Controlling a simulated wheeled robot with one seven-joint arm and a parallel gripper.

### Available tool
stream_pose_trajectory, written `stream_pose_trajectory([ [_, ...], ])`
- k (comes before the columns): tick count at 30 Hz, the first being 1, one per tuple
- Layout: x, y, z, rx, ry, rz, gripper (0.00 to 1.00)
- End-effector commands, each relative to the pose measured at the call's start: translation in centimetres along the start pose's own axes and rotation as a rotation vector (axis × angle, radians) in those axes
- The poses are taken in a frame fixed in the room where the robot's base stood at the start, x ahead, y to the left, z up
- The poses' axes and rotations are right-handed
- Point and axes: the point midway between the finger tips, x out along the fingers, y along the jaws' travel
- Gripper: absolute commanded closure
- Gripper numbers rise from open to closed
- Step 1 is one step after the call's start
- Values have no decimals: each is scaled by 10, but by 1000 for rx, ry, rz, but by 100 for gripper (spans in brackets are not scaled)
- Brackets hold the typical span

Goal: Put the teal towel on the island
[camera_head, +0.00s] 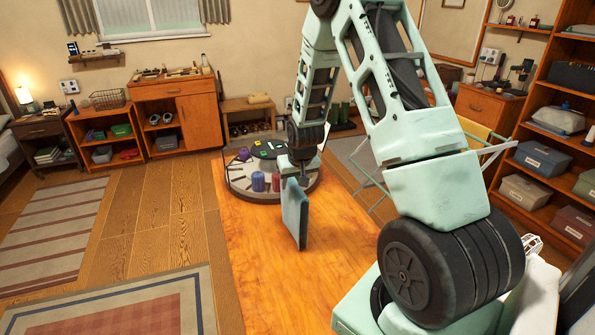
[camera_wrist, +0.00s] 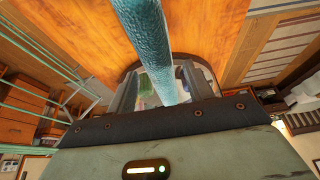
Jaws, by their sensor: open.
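The teal towel (camera_head: 294,214) is a flat, folded slab standing on edge, its lower edge at the orange wooden top of the island (camera_head: 265,285). My gripper (camera_head: 301,168) is directly above it, pointing down, with its tip at the towel's upper edge. In the wrist view the towel (camera_wrist: 146,40) runs from the top edge down between the two fingers of my gripper (camera_wrist: 162,88). The jaws are open around it. Whether the towel's lower edge fully touches the wood is hard to tell. Part of the island is hidden by my arm.
A round tray (camera_head: 240,190) with purple and red items sits at the island's far end, close behind the towel. The near part of the island is clear. A drying rack (camera_head: 480,150) and shelves (camera_head: 550,160) stand to the right.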

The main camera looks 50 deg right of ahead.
Motion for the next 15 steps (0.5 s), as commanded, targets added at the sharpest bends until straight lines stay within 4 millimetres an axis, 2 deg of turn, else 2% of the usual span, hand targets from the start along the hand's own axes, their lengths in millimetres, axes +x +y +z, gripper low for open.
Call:
stream_pose_trajectory([
  [3,-22,0,0,0,5,0,48],
  [9,-54,0,0,0,3,0,48],
  [15,-70,0,0,0,1,0,48],
])
